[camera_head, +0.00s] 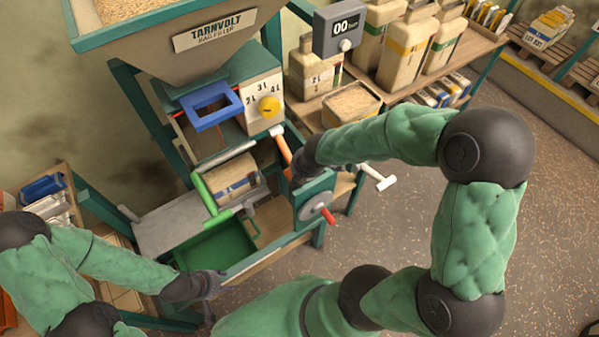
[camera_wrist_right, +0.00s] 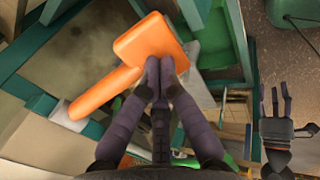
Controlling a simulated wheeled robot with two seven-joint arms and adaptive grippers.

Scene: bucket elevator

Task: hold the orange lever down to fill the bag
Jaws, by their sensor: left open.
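The orange lever (camera_head: 281,148) is on the right side of the bag filler, below the dial. In the right wrist view the lever (camera_wrist_right: 147,42) shows a broad orange end and a rod slanting down to the left. My right gripper (camera_wrist_right: 160,66) has its fingers together, with the tips at the lever's broad end; the head view hides most of it behind my arm. A tan bag-like item (camera_head: 232,178) lies tilted in the filler behind a green bar. My left gripper (camera_head: 209,287) is low in front of the filler; it also shows open and empty in the right wrist view (camera_wrist_right: 274,104).
The hopper (camera_head: 190,45) stands above a blue frame (camera_head: 211,106) and a yellow dial (camera_head: 269,107). A green tray (camera_head: 218,248) lies in front. A red-handled crank (camera_head: 327,214) sticks out at the right.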

